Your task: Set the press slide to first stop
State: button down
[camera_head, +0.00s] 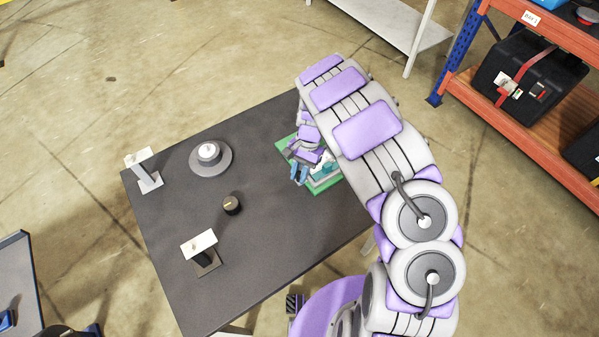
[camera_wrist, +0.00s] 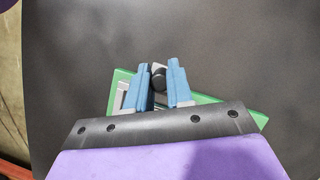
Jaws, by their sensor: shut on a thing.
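The press slide sits on a green base (camera_head: 283,144) at the right part of the dark table, largely hidden behind my arm. In the wrist view the green base (camera_wrist: 122,106) lies under my gripper, with a grey part showing at its left. My gripper (camera_wrist: 160,82) is shut on a dark rounded knob (camera_wrist: 159,72) between its blue fingers. In the head view my gripper (camera_head: 300,174) is low over the green base. The slide's stops and its exact position are hidden.
The dark table (camera_head: 170,230) also carries a round grey dial (camera_head: 209,156), a small black knob (camera_head: 232,204) and two upright stands with white plates (camera_head: 200,245), (camera_head: 139,158). An orange shelf (camera_head: 535,140) stands at the right.

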aim_at(309, 176)
dwell(0.4)
jog(key=w+d, duration=0.2)
jog(key=shift+d+p, duration=0.3)
jog(key=shift+d, duration=0.05)
jog(key=shift+w+d, duration=0.25)
jog(key=shift+d, duration=0.25)
jog(key=c, duration=1)
grip_release()
jog(key=shift+a, duration=0.3)
jog(key=shift+d, duration=0.1)
jog(key=p+v, duration=0.2)
jog(key=v, duration=1.5)
